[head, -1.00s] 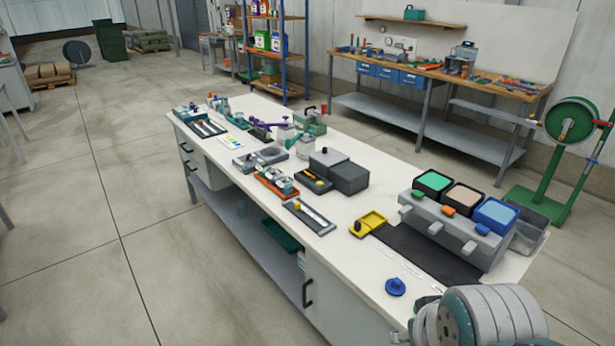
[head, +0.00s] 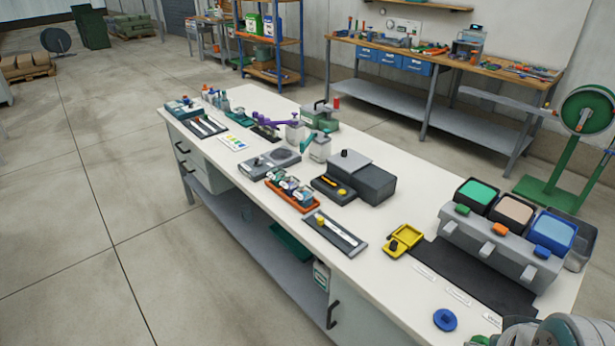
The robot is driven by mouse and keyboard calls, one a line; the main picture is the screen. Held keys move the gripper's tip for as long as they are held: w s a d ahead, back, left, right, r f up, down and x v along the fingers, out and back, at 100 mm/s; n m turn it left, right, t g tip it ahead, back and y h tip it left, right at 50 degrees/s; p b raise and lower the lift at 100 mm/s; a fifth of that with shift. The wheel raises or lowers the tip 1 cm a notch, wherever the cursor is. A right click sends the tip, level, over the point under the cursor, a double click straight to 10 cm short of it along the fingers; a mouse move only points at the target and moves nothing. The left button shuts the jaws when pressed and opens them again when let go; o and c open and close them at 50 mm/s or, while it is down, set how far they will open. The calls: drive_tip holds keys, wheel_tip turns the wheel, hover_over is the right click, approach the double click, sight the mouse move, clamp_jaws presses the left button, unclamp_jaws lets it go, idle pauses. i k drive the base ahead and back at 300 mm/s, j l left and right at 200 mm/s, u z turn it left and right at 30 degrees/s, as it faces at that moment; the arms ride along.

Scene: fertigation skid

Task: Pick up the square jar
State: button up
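I cannot tell for sure which object is the square jar. Two pale, boxy jars stand mid-bench toward the back: one with a purple top (head: 294,131) and one with a teal top (head: 320,149). Several small jars with dark lids (head: 289,184) sit in an orange tray (head: 306,208) nearer the front edge; their shape is too small to tell. Part of my arm shows at the bottom right corner, well away from all of these. My gripper's fingers are not in view.
The white bench (head: 378,272) also holds a grey box (head: 375,184), a yellow holder (head: 403,240), a blue knob (head: 445,320) and a grey three-bin dispenser (head: 500,242). A black mat (head: 480,275) lies before the dispenser. A green reel stand (head: 575,130) stands behind.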

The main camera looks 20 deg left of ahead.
sight(290, 183)
drive_tip(key=i+j+z, duration=0.1)
drive_tip(key=j, duration=0.3)
drive_tip(key=i+j+z, duration=0.15)
drive_tip(key=j, duration=0.25)
drive_tip(key=i+j+z, duration=0.1)
drive_tip(key=j, duration=0.35)
drive_tip(key=i+j+z, duration=0.15)
drive_tip(key=j, duration=0.25)
drive_tip(key=i+j, duration=0.1)
drive_tip(key=j, duration=0.55)
drive_tip(key=i+j, duration=0.1)
drive_tip(key=j, duration=0.6)
drive_tip(key=i+j, duration=0.1)
drive_tip(key=j, duration=0.55)
drive_tip(key=i+j+z, duration=0.1)
drive_tip(key=j, duration=0.55)
drive_tip(key=i+j, duration=0.1)
drive_tip(key=j, duration=0.6)
